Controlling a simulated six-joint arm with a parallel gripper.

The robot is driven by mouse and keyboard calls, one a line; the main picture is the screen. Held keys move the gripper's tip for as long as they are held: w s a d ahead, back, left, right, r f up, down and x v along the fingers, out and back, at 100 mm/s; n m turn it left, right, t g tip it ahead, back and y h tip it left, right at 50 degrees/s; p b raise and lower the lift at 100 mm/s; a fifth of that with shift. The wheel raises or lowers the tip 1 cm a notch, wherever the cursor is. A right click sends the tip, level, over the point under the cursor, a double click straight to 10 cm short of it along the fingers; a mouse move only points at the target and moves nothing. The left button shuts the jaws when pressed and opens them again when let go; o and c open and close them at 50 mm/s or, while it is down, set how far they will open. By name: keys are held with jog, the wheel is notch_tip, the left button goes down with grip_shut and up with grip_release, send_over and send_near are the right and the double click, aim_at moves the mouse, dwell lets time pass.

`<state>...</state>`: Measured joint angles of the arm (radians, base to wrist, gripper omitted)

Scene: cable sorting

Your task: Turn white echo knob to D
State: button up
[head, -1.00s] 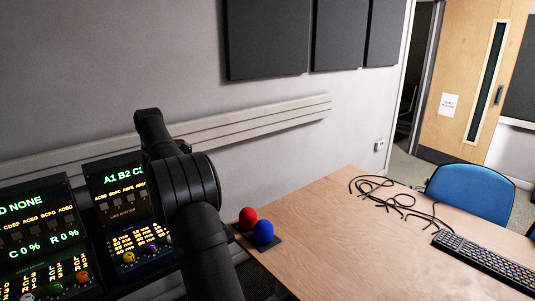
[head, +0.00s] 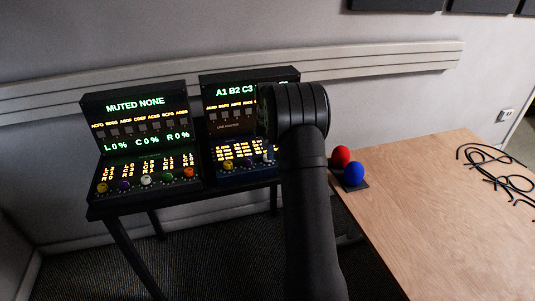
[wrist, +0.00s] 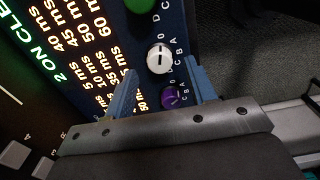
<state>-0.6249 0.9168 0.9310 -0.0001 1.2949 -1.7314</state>
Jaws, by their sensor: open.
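The white echo knob (wrist: 159,58) is in the wrist view, on a dark blue-edged panel with the letters D, C, B, A beside the knobs. A dark pointer line crosses its face; I cannot tell which letter it marks. My gripper (wrist: 161,68) is open, with one blue finger to the left of the white knob and the other to its right. Its fingertips lie near the knob's lower side in the picture; contact is not clear. A purple knob (wrist: 170,97) shows between the fingers, nearer the gripper body. In the head view my arm hides the gripper and part of the right console (head: 238,103).
A green knob (wrist: 140,4) is at the top of the wrist view. The left console (head: 142,123) has several coloured knobs. A wooden table (head: 437,225) stands at the right, with red (head: 341,156) and blue (head: 355,174) balls near its left edge.

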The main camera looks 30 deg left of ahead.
jog(key=shift+f, duration=1.35)
jog(key=c, duration=1)
jog(key=shift+o, duration=0.2)
